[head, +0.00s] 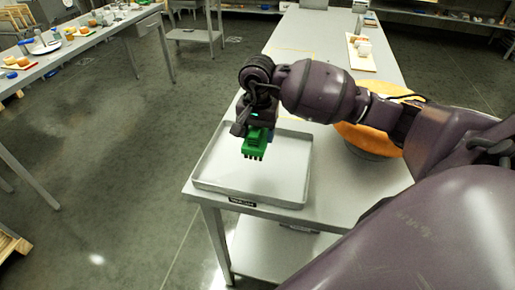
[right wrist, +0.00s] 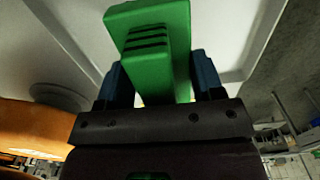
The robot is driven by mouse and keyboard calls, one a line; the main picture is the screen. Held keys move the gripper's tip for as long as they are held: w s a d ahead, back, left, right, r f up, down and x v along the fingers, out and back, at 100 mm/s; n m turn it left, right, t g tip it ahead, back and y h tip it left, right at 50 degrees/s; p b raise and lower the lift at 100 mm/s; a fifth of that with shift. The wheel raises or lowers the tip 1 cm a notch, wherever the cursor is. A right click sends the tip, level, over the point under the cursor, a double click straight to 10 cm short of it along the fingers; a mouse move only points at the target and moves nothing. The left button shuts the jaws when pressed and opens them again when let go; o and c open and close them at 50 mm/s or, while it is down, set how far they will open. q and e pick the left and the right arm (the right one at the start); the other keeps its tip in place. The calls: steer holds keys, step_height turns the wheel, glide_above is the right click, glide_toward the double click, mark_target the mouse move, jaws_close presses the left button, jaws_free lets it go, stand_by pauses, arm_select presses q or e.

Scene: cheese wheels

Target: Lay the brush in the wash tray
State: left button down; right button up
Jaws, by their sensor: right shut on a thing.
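The green brush (head: 255,143) has dark bristles that point down in the head view. The brush (right wrist: 150,45) also shows in the right wrist view, between the two blue fingers of the right gripper (right wrist: 160,78). The wash tray is a shallow grey tray with a low rim at the near left end of the table, and no other thing shows in it. The gap between brush and tray floor is hard to judge. My left gripper is not in view.
A board (head: 361,54) with small items lies farther back. Another table (head: 100,37) with several items stands at the left, across open floor.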

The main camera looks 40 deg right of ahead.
step_height(320, 180, down, 2)
step_height(320, 180, down, 4)
steer(key=shift+f, duration=0.2)
steer(key=o, duration=0.9)
steer(key=shift+r, duration=0.4)
step_height(320, 180, up, 11)
steer(key=shift+f, duration=0.15)
steer(key=shift+r, duration=0.45)
